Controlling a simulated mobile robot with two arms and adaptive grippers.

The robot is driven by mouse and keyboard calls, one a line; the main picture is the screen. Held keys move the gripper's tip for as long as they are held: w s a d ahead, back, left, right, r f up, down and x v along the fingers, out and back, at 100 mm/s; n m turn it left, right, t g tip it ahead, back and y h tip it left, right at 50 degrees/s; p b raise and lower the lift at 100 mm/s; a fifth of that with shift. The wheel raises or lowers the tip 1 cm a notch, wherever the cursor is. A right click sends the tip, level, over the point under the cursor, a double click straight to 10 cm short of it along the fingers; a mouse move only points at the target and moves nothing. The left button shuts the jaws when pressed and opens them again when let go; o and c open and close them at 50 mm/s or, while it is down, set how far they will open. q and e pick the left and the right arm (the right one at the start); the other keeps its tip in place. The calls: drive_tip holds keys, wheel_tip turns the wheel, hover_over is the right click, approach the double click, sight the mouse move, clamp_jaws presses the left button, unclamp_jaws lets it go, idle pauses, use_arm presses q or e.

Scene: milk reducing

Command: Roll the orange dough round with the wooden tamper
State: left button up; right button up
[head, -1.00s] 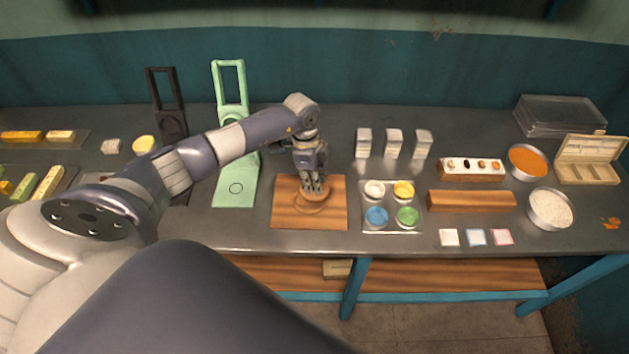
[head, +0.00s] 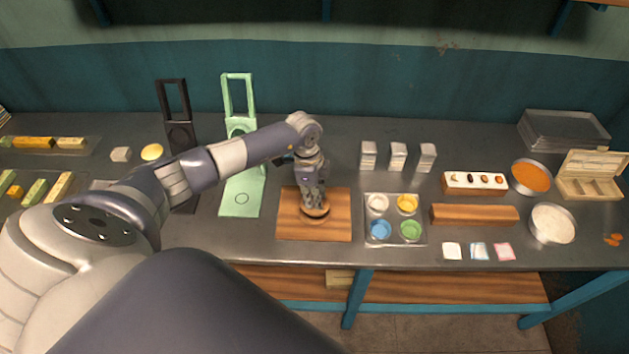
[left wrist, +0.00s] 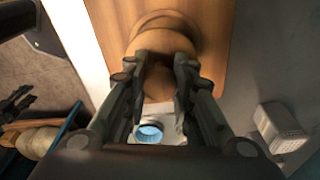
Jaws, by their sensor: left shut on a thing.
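My left gripper (head: 314,198) is shut on the wooden tamper (head: 315,213) and holds it upright over the wooden board (head: 290,232). In the left wrist view the tamper's rounded wooden body (left wrist: 160,42) sits between the fingers (left wrist: 160,85). A round, brownish-orange edge shows around the tamper's base in that view; I cannot tell whether it is the dough or the tamper's foot. The dough is not clearly visible, and the tamper hides the board beneath it. A dark, jointed shape, seemingly my right gripper (left wrist: 15,106), shows at the left edge of the wrist view.
A tray (head: 394,240) of coloured cups stands just right of the board. A green press stand (head: 240,205) is close at its left. Several white blocks (head: 398,157) stand behind. Small orange pieces (head: 613,239) lie at the far right. Table in front of the board is clear.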

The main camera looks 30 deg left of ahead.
use_arm(q)
drive_tip(key=shift+w+d+r, duration=0.1)
drive_tip(key=shift+w+d, duration=0.05)
drive_tip(key=shift+d, duration=0.15)
drive_tip(key=shift+r, duration=4)
